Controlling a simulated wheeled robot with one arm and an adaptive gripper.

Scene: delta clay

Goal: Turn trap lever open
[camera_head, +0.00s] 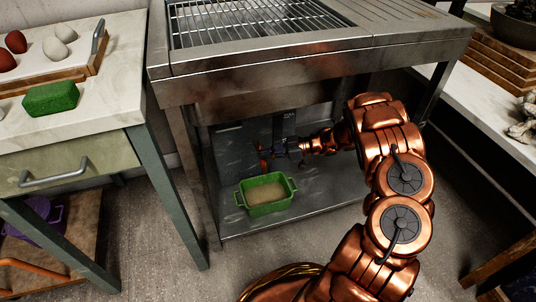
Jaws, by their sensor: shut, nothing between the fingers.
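Under the steel sink, a dark vertical drain pipe (285,124) comes down near the back panel. My arm reaches in under the sink from the right. My gripper (272,154) is at the lower end of this pipe, shut, with nothing seen between its fingers. Small reddish parts show at its tip; I cannot tell whether they belong to the trap lever or to the fingers. The trap lever itself cannot be made out clearly, nor whether my gripper touches it. A green tub (266,207) with tan contents stands on the low shelf, below and in front of my gripper.
The steel sink (300,62) with a wire grid stands over the low shelf (325,205); its legs bound the space. At left is a counter (95,112) with a green sponge-like block (50,98) and an egg tray (72,72). A white counter (480,105) stands right.

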